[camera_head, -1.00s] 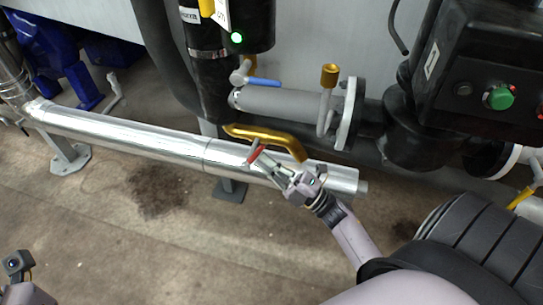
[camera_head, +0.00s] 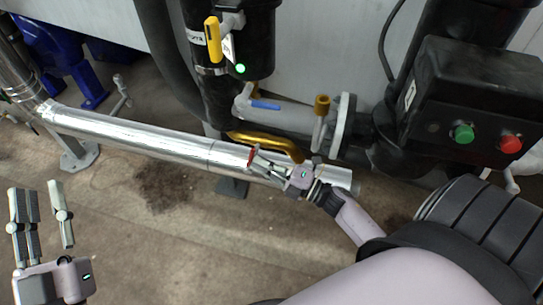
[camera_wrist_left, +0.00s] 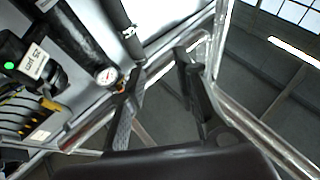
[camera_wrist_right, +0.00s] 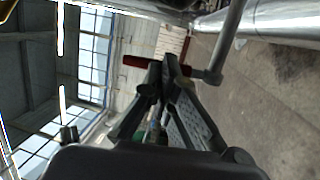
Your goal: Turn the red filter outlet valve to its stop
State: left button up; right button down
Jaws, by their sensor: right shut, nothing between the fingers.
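The red valve handle (camera_head: 252,157) sits at the silver pipe, just below a curved yellow handle, in the head view. In the right wrist view the red handle (camera_wrist_right: 140,62) lies across the picture beside my fingertips, with a grey stem at its right end. My right gripper (camera_head: 258,160) is shut and empty, its tips at the red handle; whether they touch it I cannot tell. Its tips also show close together in the right wrist view (camera_wrist_right: 163,68). My left gripper (camera_head: 40,205) is open and empty at the lower left, far from the valve.
A silver pipe (camera_head: 130,134) runs across the middle. The curved yellow handle (camera_head: 265,140), a blue lever (camera_head: 265,105) and a black control box (camera_head: 470,90) with green and red buttons are nearby. The floor (camera_head: 190,245) below the pipe is clear.

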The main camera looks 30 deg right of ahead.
pick_arm(q)
notch_tip(320, 180, down, 15)
jog(key=a+g+y+p, duration=0.2)
jog(key=g+y+p, duration=0.1)
jog(key=g, duration=0.6)
jog(key=shift+s+a+f, duration=0.15)
jog(key=shift+s, duration=0.05)
pick_arm(e)
jog(key=shift+w+a+r+g, duration=0.4)
jog(key=shift+w+a+r, duration=0.05)
jog(key=shift+w, duration=0.05)
